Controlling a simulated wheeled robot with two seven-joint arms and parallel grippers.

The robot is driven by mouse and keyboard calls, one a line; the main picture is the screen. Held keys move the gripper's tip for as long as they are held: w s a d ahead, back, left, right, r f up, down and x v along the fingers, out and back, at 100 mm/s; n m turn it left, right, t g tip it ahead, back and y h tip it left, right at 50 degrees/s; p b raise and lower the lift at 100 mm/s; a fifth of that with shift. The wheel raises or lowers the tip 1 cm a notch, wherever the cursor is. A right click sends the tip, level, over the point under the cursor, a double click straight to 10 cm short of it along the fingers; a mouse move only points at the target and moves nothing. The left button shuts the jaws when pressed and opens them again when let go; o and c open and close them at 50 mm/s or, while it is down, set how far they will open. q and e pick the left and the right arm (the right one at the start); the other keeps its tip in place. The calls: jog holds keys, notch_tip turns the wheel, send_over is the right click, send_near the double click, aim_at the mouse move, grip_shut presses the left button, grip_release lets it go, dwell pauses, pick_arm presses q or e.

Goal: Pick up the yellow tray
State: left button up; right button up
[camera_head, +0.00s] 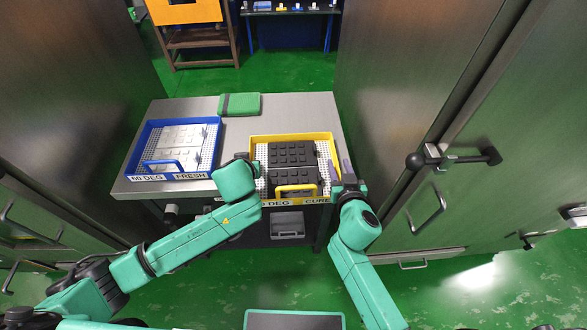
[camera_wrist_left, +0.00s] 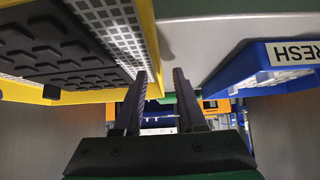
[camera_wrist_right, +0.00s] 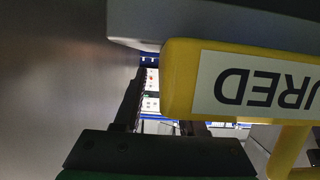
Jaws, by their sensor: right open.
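The yellow tray (camera_head: 331,147) sits on the right side of the grey table, with two dark ribbed plates (camera_head: 290,154) in it and a "CURED" label at its front. My left gripper (camera_wrist_left: 158,75) is at the tray's left side; its fingers are apart, near the yellow side wall (camera_wrist_left: 143,40) in the left wrist view. In the head view my own arm mostly hides it. My right gripper (camera_head: 342,172) is open at the tray's right wall. In the right wrist view the tray's yellow corner (camera_wrist_right: 178,80) shows close, partly covering one finger.
A blue tray (camera_head: 217,135) labelled "FRESH" holds light plates on the left of the table (camera_head: 235,140). Tall metal cabinets (camera_head: 400,90) stand close on both sides.

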pick_arm(q)
jog(key=shift+w+f, duration=0.35)
pick_arm(e)
jog(key=shift+w+f, duration=0.15)
jog(key=shift+w, duration=0.35)
pick_arm(q)
grip_shut()
pick_arm(e)
grip_shut()
pick_arm(q)
jog(key=shift+r, duration=0.1)
dwell(0.4)
